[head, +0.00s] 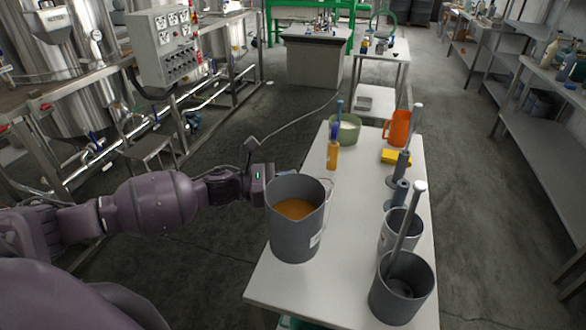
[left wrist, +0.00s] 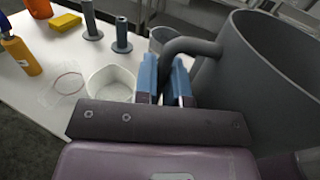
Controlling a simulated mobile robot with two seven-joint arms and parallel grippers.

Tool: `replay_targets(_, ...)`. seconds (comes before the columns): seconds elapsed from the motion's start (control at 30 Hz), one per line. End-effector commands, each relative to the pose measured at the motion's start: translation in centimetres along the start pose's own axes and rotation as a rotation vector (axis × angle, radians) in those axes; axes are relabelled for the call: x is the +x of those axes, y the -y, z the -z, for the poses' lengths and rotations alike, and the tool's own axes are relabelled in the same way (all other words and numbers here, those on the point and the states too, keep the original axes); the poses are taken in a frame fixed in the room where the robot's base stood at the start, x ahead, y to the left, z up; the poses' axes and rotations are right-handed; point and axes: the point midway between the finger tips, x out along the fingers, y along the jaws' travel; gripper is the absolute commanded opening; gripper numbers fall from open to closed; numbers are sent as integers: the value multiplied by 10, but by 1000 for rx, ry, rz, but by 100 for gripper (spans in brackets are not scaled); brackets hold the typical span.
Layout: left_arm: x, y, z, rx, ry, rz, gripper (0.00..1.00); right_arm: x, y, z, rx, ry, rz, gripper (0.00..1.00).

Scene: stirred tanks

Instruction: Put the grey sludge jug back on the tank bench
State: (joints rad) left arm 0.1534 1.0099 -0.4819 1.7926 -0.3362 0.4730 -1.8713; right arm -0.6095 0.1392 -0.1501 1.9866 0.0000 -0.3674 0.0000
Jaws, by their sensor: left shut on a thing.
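The grey jug (head: 295,235) is upright with orange-brown liquid inside, at the left edge of a white-topped bench (head: 345,280). I cannot tell whether its base touches the top. My left gripper (head: 265,185) reaches it from the left. In the left wrist view, the blue-padded fingers (left wrist: 165,82) are shut on the handle of the grey jug (left wrist: 262,75), whose body fills the right side. My right gripper is in neither view.
A grey bucket (head: 400,305) and a smaller grey pot (head: 388,240) stand at the bench's right. Behind are an orange bottle (head: 332,156), a green bowl (head: 346,138), an orange jug (head: 400,132) and a yellow block (head: 392,157). Steel tanks (head: 85,100) stand left.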

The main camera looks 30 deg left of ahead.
Motion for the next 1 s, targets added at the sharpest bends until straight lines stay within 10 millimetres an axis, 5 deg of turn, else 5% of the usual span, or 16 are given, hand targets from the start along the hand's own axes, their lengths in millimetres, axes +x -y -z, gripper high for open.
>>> replay_targets(0.4, 1, 0, 71, -4, 6, 1, 0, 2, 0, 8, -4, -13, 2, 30)
replay_targets(1.0, 2, -1, 122, -3, 6, 1, 0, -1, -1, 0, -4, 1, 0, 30)
